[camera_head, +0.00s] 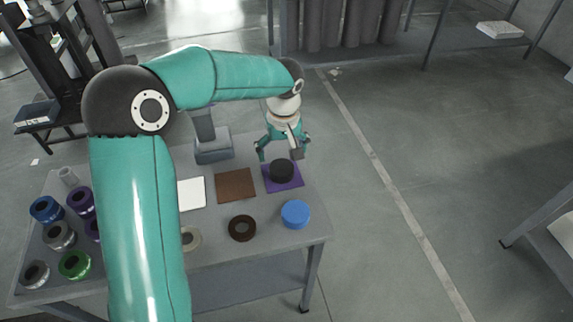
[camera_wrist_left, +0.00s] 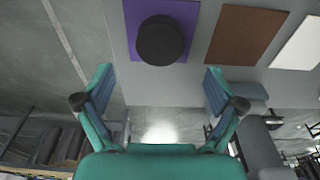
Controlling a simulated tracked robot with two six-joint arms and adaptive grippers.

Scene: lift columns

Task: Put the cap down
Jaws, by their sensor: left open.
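A black cap (camera_head: 281,170) lies on a purple square mat (camera_head: 297,183) near the right end of the table (camera_head: 275,254). In the left wrist view the black cap (camera_wrist_left: 160,40) sits on the purple mat (camera_wrist_left: 188,14), ahead of the fingers and apart from them. My left gripper (camera_head: 279,151) is just behind and above the cap. In the left wrist view my left gripper (camera_wrist_left: 157,82) has its two fingers wide apart with nothing between them. A blue cap (camera_head: 295,213) lies in front of the purple mat. My right gripper does not show.
A brown mat (camera_head: 236,185) and a white mat (camera_head: 191,193) lie left of the purple one. A dark brown ring (camera_head: 242,228) and a pale ring (camera_head: 190,238) lie in front. Several coloured jars stand at left. A grey stand (camera_head: 213,148) is at the back.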

